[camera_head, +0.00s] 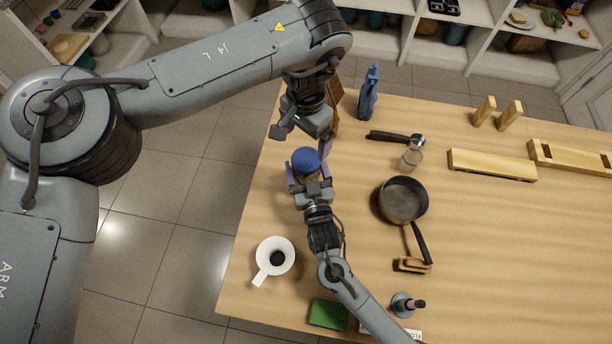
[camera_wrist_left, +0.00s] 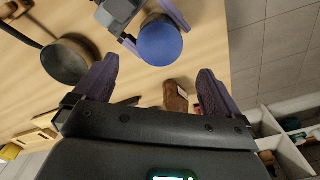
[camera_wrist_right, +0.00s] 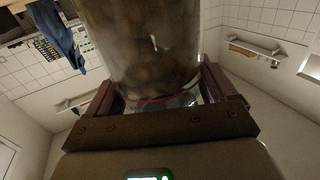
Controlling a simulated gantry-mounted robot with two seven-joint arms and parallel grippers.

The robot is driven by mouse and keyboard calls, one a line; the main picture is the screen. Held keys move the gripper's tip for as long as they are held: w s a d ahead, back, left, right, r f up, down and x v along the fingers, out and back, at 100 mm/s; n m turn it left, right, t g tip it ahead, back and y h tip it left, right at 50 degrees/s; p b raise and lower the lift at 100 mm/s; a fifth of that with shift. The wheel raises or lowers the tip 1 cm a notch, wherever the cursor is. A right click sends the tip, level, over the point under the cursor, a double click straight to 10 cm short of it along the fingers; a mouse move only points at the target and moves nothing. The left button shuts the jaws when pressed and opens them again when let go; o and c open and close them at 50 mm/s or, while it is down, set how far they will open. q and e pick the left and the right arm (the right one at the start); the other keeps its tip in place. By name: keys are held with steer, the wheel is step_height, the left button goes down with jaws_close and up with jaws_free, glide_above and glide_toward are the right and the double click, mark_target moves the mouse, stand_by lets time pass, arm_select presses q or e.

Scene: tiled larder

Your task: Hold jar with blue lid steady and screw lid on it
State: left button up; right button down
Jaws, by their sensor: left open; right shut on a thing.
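The jar (camera_wrist_right: 150,50) is clear and filled with brown round pieces. In the right wrist view it stands between my right fingers (camera_wrist_right: 165,95), which are shut on its sides. The blue lid (camera_head: 306,160) covers the jar's top in the head view, and it also shows as a round blue disc in the left wrist view (camera_wrist_left: 160,43). Whether it is fully seated cannot be told. My left gripper (camera_head: 304,132) is open and empty, close to the lid on its far side. In the left wrist view its spread fingers (camera_wrist_left: 156,88) lie apart from the lid.
A dark pan (camera_head: 403,199) and a glass shaker (camera_head: 411,157) stand to the right. A white mug (camera_head: 273,257) and a green sponge (camera_head: 328,314) lie nearer. A blue bottle (camera_head: 368,97) and a brown block (camera_head: 335,108) are behind. The table's left edge is close to the jar.

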mark_target(306, 159)
arm_select(q)
steer(key=shift+n, duration=1)
steer(key=shift+f, duration=4)
